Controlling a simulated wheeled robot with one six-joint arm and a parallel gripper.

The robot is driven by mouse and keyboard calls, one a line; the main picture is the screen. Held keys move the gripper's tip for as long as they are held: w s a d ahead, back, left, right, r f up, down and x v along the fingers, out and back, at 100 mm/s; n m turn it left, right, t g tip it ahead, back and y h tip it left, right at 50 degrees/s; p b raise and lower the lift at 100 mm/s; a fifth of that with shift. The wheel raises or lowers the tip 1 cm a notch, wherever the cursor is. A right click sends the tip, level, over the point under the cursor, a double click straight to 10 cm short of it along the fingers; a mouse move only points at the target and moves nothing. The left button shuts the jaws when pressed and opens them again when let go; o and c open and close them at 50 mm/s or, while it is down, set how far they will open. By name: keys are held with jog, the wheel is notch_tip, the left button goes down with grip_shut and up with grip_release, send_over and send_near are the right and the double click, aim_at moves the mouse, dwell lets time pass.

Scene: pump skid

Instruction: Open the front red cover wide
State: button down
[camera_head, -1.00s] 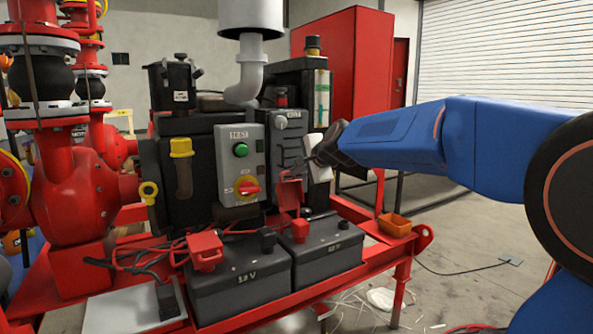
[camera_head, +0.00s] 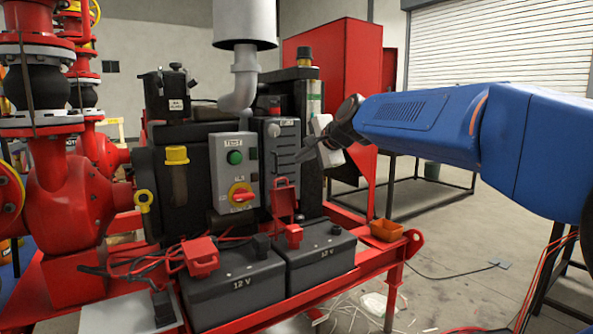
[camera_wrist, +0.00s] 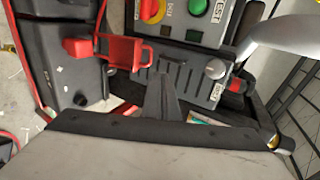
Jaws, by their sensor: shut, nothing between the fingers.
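A red cover (camera_head: 201,256) sits on the near left battery's terminal and looks down. A second red piece (camera_head: 293,236) sits on the right battery. A red flap (camera_head: 284,197) stands upright just above that battery, below the grey slotted box; in the wrist view the flap (camera_wrist: 129,52) shows as a red frame beside a red block (camera_wrist: 77,47). I cannot tell for sure which parts join. My gripper (camera_head: 308,155) is shut and empty, in front of the slotted box, above and right of the flap. Its dark fingers (camera_wrist: 163,98) point toward that box in the wrist view, apart from the flap.
The two 12 V batteries (camera_head: 238,290) stand on the red skid frame. A grey control panel (camera_head: 235,172) with a green button and red knob is left of my gripper. A vertical exhaust pipe (camera_head: 244,80) rises behind. Open floor lies further right.

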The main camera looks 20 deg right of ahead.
jog(key=w+f+n, duration=0.2)
jog(key=w+n, duration=0.2)
jog(key=w+a+f+n+g+h, duration=0.1)
jog(key=w+f+n, duration=0.1)
jog(key=w+n, duration=0.2)
jog(key=w+a+f+n+g, duration=0.1)
jog(key=w+f+n, duration=0.2)
jog(key=w+n, duration=0.2)
jog(key=shift+a+n+h, duration=0.15)
jog(key=shift+n+h, duration=0.15)
jog(key=shift+n, duration=0.4)
dwell(0.4)
jog(key=shift+s+d, duration=0.3)
jog(key=shift+s, duration=0.5)
jog(key=shift+s+d, duration=0.25)
jog(key=shift+s, duration=0.65)
